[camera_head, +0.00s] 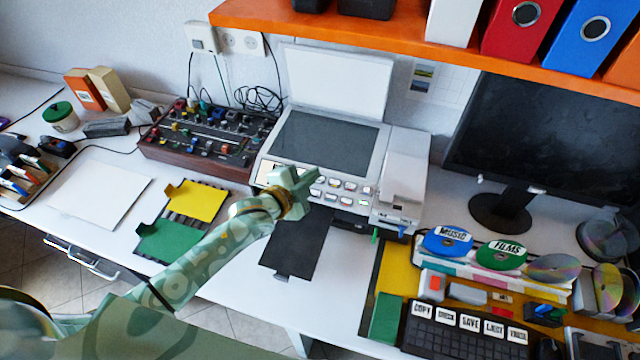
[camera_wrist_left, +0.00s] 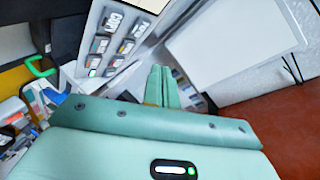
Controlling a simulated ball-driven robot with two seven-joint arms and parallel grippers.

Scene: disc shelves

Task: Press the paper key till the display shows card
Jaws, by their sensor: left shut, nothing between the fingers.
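The printer (camera_head: 390,185) stands at the back middle, its scanner lid raised above dark glass. Its front panel has several small pale keys (camera_head: 335,190); they also show in the wrist view (camera_wrist_left: 108,45). I cannot tell which key is the paper key. My left gripper (camera_head: 308,178) is shut and empty at the panel's left part, hiding some of it. Its fingertips (camera_wrist_left: 162,82) point toward the panel; contact is unclear. My right gripper is out of view.
A mixer (camera_head: 205,135) stands left of the printer, with folders (camera_head: 190,200) in front of it. A monitor (camera_head: 545,140), discs (camera_head: 447,241) and a labelled key block (camera_head: 465,335) are on the right. An orange shelf (camera_head: 400,37) overhangs the back.

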